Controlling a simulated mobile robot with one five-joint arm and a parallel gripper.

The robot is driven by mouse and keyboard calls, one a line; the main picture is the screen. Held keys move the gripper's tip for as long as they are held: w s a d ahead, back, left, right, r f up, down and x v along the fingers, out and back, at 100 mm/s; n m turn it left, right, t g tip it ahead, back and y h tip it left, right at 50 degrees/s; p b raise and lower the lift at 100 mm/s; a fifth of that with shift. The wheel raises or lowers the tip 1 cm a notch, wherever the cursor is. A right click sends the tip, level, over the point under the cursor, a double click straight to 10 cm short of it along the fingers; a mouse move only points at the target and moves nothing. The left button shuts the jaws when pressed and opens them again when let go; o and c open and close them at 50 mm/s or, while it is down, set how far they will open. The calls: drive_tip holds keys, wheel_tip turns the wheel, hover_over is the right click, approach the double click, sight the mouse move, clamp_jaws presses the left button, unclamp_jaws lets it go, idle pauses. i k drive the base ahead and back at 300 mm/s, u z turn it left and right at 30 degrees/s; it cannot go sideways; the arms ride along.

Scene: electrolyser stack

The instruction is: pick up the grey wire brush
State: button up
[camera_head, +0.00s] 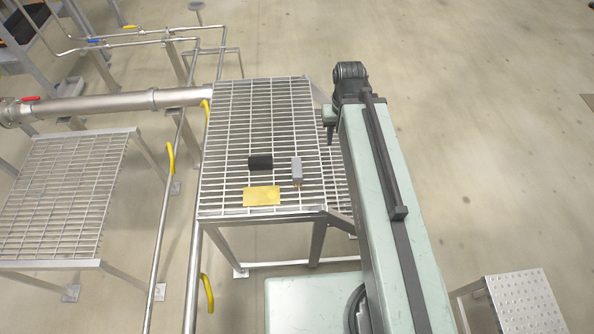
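The grey wire brush (297,170) appears to be the small grey block on the grated metal table, with a thin yellowish edge at its near end. It lies right of a black block (260,162) and above and right of a flat yellow piece (262,196), apart from both. My gripper (329,124) is at the far end of my arm, at the table's right edge, beyond and right of the brush and not touching it. Only a small dark part of it shows beside the wrist; its fingers are too small and hidden to judge.
The grated table (265,110) is bare beyond the blocks. Steel pipes with yellow handles (170,158) run along its left side. Another grated platform (62,190) stands at left. A perforated step (524,302) is at lower right. The floor (480,130) at right is clear.

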sight(296, 165)
drive_tip(key=k, duration=0.5)
drive_tip(key=u, duration=1.65)
drive_tip(key=k, duration=0.6)
drive_tip(key=u, duration=1.2)
